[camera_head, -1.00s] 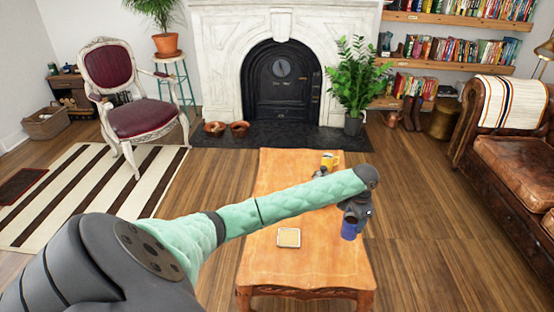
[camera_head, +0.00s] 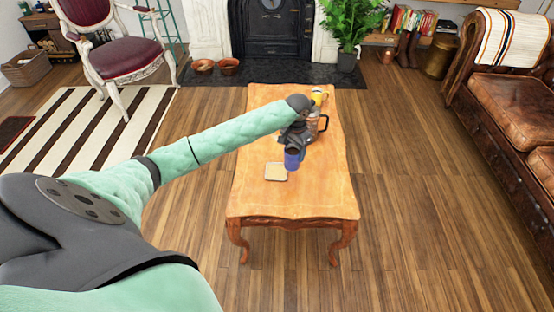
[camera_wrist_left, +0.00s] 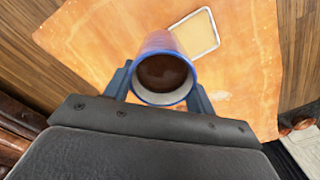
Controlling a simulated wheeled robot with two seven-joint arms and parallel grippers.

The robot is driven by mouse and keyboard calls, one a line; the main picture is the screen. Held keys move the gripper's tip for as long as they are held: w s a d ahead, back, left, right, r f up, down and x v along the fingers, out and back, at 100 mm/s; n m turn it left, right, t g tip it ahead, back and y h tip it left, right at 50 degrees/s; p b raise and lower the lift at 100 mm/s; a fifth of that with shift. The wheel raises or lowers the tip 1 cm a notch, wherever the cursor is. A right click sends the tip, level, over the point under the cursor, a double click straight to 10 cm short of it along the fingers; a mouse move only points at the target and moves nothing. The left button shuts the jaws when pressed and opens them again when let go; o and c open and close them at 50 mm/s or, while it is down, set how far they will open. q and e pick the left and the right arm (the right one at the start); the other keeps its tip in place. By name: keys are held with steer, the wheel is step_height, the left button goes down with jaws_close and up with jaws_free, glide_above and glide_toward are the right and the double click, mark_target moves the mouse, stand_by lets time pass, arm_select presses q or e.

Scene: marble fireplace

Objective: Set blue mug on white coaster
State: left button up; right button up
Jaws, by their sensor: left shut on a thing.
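My left gripper (camera_head: 294,143) is shut on the blue mug (camera_head: 293,159), which is above the wooden table. In the left wrist view the blue mug (camera_wrist_left: 146,42) sits upright between the fingers of the left gripper (camera_wrist_left: 160,88), and its inside looks dark brown. The white coaster (camera_head: 276,171) lies flat on the table, with a pale tan middle. In the head view it is just left of and below the mug. In the wrist view the coaster (camera_wrist_left: 213,47) shows apart from the mug's rim, up and right. My right gripper is not in view.
On the wooden table (camera_head: 295,195), a jug with a dark handle (camera_head: 315,125) stands behind the mug, partly hidden by my arm. A yellow mug (camera_head: 317,96) is farther back. The table front is clear. A leather sofa (camera_head: 510,95) stands to the right.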

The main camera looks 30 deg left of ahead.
arm_select(q)
steer(key=a+f, duration=0.7)
steer(key=f, duration=0.1)
steer(key=shift+w+a, duration=0.15)
steer(key=shift+w, duration=0.1)
steer(key=shift+f, duration=0.15)
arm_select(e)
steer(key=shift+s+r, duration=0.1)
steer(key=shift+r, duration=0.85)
arm_select(q)
steer(key=shift+f, duration=0.1)
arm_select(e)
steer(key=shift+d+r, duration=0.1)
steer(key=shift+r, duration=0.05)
arm_select(q)
steer(key=o, duration=1)
steer(key=shift+o, duration=1.4)
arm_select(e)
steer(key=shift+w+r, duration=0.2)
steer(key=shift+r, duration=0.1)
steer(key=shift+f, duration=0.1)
